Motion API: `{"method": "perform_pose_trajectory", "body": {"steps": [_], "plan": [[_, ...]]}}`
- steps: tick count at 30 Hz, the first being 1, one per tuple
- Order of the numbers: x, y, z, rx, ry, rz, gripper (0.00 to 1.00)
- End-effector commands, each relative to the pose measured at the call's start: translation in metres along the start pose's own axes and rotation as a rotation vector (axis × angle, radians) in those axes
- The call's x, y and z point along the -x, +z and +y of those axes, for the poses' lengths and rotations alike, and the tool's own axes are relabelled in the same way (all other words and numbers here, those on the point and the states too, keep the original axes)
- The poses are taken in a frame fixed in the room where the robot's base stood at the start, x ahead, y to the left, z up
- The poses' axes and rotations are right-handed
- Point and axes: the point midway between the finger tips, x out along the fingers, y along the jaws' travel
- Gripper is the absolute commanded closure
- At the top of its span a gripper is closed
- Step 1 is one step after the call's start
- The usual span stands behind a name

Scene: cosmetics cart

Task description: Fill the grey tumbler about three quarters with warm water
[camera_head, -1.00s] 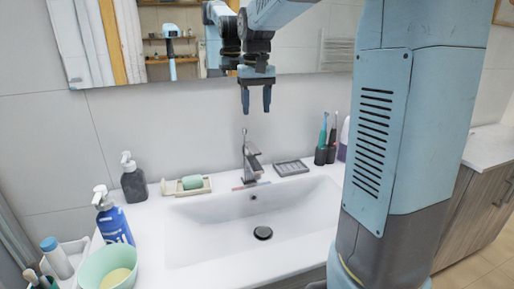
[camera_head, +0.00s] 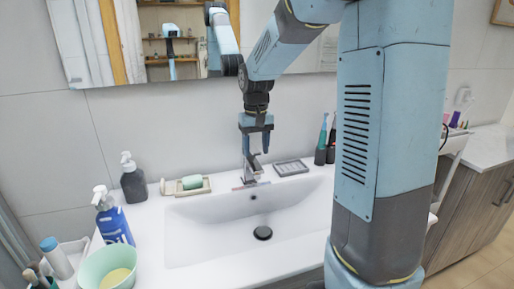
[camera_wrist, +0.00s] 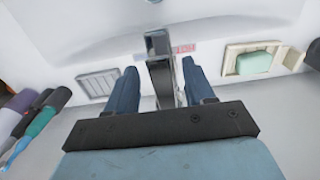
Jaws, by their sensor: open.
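The chrome faucet (camera_head: 250,168) stands at the back rim of the white sink (camera_head: 215,225). My gripper (camera_head: 256,152) is open and points down just above and around the top of the faucet. In the wrist view, the faucet (camera_wrist: 161,76) lies between the two spread fingers of my gripper (camera_wrist: 159,66), with the right finger closer to it. I cannot tell whether a finger touches it. No water stream shows. I cannot make out a grey tumbler in either view; dark holders (camera_head: 321,156) with toothbrushes stand right of the sink.
A green soap on a dish (camera_head: 192,184) and a grey ridged tray (camera_head: 291,168) flank the faucet. A dark pump bottle (camera_head: 133,182), a blue bottle (camera_head: 114,222) and a green bowl (camera_head: 98,266) stand at left. The basin is empty.

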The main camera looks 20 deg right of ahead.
Motion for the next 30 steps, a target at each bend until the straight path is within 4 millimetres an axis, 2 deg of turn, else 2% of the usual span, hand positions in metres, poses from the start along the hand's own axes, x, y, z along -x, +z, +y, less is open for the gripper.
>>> {"method": "perform_pose_trajectory", "body": {"steps": [10, 26, 30], "plan": [[-0.0029, 0.0002, 0.0005, -0.001, 0.0, 0.0, 0.48], [-0.0026, 0.0001, 0.001, -0.002, 0.0, 0.0, 0.98], [-0.0025, 0.0001, 0.0011, -0.002, 0.0, 0.0, 1.0]]}}
